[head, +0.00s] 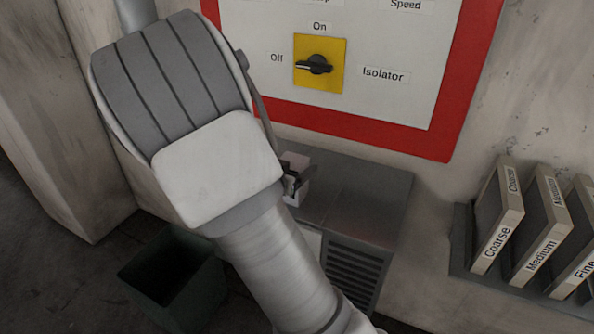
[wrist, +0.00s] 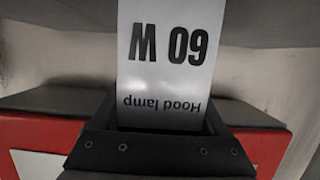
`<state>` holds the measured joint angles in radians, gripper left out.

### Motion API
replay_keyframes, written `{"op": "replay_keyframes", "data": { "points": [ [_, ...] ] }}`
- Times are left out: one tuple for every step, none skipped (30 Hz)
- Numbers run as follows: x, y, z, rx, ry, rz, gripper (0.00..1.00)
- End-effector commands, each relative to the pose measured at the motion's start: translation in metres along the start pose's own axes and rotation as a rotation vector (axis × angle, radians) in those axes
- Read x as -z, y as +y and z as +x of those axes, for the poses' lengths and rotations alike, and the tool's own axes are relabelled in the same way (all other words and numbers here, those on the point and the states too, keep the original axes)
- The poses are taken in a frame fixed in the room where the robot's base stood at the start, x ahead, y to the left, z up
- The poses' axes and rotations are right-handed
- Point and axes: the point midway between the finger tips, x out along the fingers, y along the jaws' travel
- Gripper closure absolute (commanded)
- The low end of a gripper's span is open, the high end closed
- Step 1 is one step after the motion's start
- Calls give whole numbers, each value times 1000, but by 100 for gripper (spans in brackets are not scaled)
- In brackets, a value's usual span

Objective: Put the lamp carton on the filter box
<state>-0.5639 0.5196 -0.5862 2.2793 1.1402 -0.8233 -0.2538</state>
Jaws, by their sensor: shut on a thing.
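The lamp carton (wrist: 168,82) is a small white box printed "Hood lamp" and "60 W", upside down in the wrist view. My gripper (wrist: 160,122) is shut on it. In the head view my arm hides most of the gripper (head: 291,182); a pale part of the carton (head: 298,166) shows beside the dark fingers. They appear over the left part of a grey box (head: 365,195) with a flat top and slatted front, which looks like the filter box. I cannot tell whether the carton touches its top.
A red-bordered control panel (head: 385,138) with a yellow isolator switch (head: 318,64) is on the wall behind. A rack at right (head: 462,255) holds filters labelled Coarse, Medium and Fine. A dark green bin (head: 172,280) stands at lower left. The grey box's right top is clear.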

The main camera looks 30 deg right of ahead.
Motion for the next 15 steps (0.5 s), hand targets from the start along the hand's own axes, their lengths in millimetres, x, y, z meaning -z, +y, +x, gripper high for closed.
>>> {"op": "replay_keyframes", "data": {
  "points": [
    [1, 0, 0, 0, 0, 0, 81],
    [1, 0, 0, 0, 0, 0, 81],
    [1, 0, 0, 0, 0, 0, 81],
    [1, 0, 0, 0, 0, 0, 81],
    [0, 0, 0, 0, 0, 0, 81],
    [-2, 0, 0, 0, 0, 0, 81],
    [-3, 0, 1, 0, 0, 0, 81],
    [-2, 0, 0, 1, 0, 0, 19],
    [-2, 0, 0, 1, 0, 0, 12],
    [-2, 0, 0, 1, 0, 0, 7],
    [-2, 0, 0, 1, 0, 0, 1],
    [-2, 0, 0, 1, 0, 0, 0],
    [-2, 0, 0, 0, 0, 0, 0],
    [-2, 0, 0, 1, 0, 0, 0],
    [-2, 0, 0, 1, 0, 0, 0]
  ]
}}
